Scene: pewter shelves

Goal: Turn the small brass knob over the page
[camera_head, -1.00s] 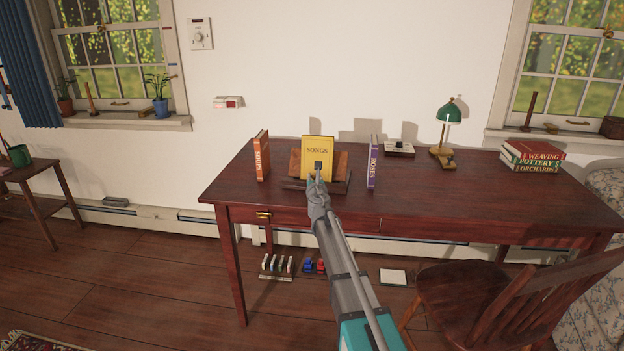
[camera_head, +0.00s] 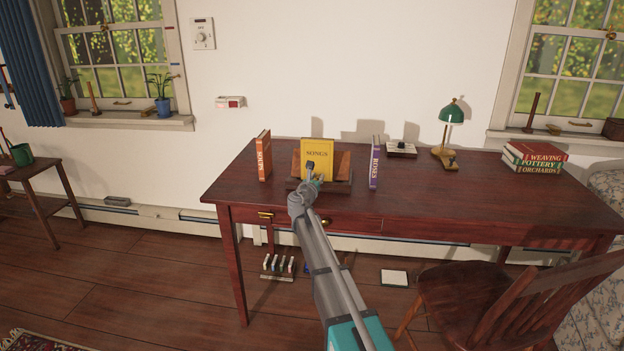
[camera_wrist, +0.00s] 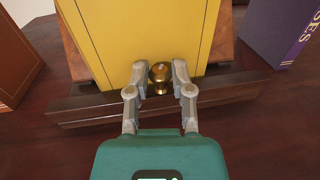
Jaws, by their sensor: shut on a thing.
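The small brass knob (camera_wrist: 160,75) stands at the lower edge of the yellow book in the wrist view. My gripper (camera_wrist: 160,72) has one finger on each side of the knob and is shut on it. The yellow book (camera_head: 317,153), marked SONGS, leans upright on a dark wooden stand (camera_head: 339,186); it also fills the top of the wrist view (camera_wrist: 150,30). No separate page can be told apart from its yellow face. In the head view my gripper (camera_head: 311,170) is in front of the book's lower part and hides the knob.
An orange book (camera_head: 264,156) stands left of the stand and a purple book (camera_head: 375,162) right of it, both close. A green lamp (camera_head: 449,112) and stacked books (camera_head: 533,158) are farther right on the desk (camera_head: 450,200). A chair (camera_head: 500,295) stands in front at right.

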